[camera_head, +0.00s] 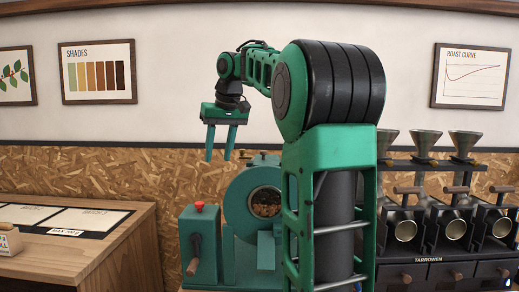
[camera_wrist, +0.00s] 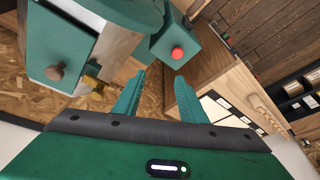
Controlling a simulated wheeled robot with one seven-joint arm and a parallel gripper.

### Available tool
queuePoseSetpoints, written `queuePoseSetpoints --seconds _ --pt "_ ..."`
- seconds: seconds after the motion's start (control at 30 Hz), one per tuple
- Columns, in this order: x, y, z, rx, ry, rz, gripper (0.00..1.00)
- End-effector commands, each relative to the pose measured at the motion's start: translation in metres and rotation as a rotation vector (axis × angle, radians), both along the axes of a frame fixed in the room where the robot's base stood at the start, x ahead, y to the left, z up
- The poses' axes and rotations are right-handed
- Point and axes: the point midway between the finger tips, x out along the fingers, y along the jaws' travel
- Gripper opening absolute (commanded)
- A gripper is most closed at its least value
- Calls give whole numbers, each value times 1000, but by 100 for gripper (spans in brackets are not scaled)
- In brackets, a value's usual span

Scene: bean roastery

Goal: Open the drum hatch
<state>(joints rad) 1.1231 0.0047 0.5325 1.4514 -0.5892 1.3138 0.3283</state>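The teal roaster's drum (camera_head: 238,207) has a round front opening or window (camera_head: 266,203) with brown beans behind it. I cannot tell which part is the hatch. My arm covers the drum's right side. In the wrist view, a teal panel (camera_wrist: 75,40) with a wooden knob (camera_wrist: 55,72) and a brass fitting (camera_wrist: 93,82) shows at the left. My gripper (camera_head: 219,158) is above the roaster, slightly left of the round opening in the picture. Its fingers are apart and empty, and they also show in the wrist view (camera_wrist: 160,78), not touching the panel.
A teal box with a red button (camera_head: 199,206) and a wooden-handled lever (camera_head: 194,266) stands left of the drum. A wooden counter (camera_head: 118,250) is at the left. Black units with several funnels (camera_head: 426,142) stand at the right. Air around my gripper is clear.

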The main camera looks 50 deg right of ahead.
Motion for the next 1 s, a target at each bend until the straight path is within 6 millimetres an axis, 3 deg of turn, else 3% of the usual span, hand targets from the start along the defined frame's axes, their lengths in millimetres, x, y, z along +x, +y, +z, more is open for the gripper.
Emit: queuePoseSetpoints --seconds 0.03,0.2,0.4,0.63,1.0 --pt "-5 -25 15 -6 -6 -26 38" --pt "-31 -86 59 -29 -15 -91 38" --pt "-64 -130 94 -55 -25 -144 38" --pt "-75 -142 101 -66 -24 -159 38" --pt "-62 -146 68 -65 -23 -159 38"
